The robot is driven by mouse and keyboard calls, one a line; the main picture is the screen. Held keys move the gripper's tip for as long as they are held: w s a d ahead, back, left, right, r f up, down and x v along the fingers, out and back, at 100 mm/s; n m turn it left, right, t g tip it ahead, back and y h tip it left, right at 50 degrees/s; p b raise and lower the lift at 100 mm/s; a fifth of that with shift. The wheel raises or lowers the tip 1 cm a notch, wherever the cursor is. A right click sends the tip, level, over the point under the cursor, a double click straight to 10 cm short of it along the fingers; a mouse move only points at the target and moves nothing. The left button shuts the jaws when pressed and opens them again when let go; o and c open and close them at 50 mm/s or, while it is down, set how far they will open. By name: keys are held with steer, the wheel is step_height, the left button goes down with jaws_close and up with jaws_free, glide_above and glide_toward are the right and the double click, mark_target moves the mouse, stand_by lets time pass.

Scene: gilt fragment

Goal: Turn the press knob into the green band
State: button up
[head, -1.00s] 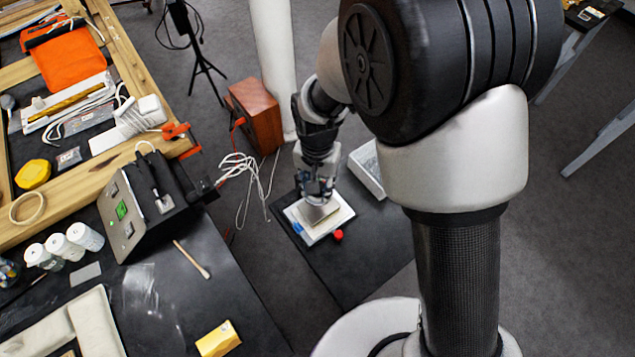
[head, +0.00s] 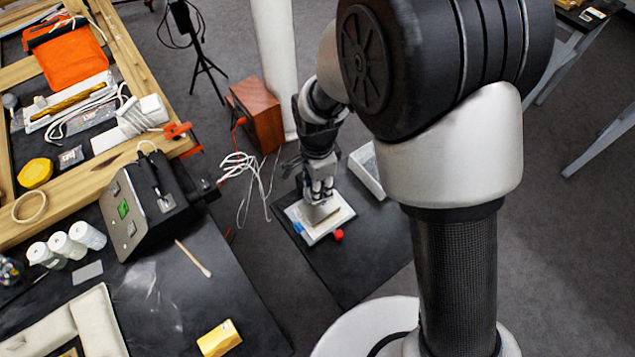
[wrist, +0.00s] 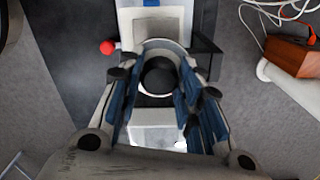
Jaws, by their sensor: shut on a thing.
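The press (head: 345,212) is a pale, flat device with a small red ball on one side, low on a dark surface in the head view. In the wrist view its light body (wrist: 155,22) runs up the middle. A round knob with a dark centre (wrist: 160,76) and a pale rim sits between my gripper's blue-padded fingers. My gripper (wrist: 158,85) is shut on this knob from above; it also shows in the head view (head: 321,190), where it hides the knob. I cannot make out a green band in either view.
The red ball (wrist: 108,47) stands out left of the press in the wrist view. A white tray (head: 368,170) lies close beside my gripper. A wooden box (head: 257,115) and loose white cables (head: 240,170) lie to the left. A cluttered workbench (head: 230,280) fills the left side.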

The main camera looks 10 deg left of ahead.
steer(key=shift+w+m, duration=0.1)
steer(key=shift+m, duration=0.6)
steer(key=o, duration=1.1)
steer(key=shift+c, duration=0.2)
step_height(320, 180, up, 12)
